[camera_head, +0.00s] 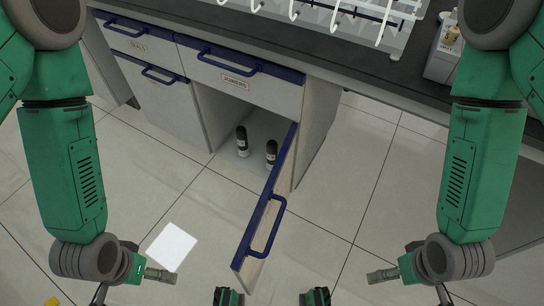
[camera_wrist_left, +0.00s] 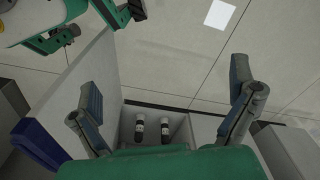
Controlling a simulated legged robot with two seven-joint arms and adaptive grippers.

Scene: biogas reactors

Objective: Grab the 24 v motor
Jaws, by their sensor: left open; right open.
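Two dark upright cylinders with white labels, a left one (camera_head: 242,141) and a right one (camera_head: 271,153), stand inside the open lower cabinet (camera_head: 215,108). I cannot read their labels or tell which is the 24 V motor. They also show low in the left wrist view (camera_wrist_left: 140,131) (camera_wrist_left: 165,132). My left gripper (camera_head: 118,270) is at the lower left, left of the cabinet. Its spread fingers (camera_wrist_left: 165,78) are empty in the left wrist view, apart from both cylinders. My right gripper (camera_head: 425,280) is at the lower right, only partly visible, away from the cylinders.
The cabinet door (camera_head: 268,205) stands swung out toward me with a blue handle (camera_head: 270,228), right of the cylinders. Closed drawers (camera_head: 240,80) are above. A dark countertop (camera_head: 330,60) holds a white rack (camera_head: 350,22). A white square (camera_head: 172,247) lies on the tiled floor.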

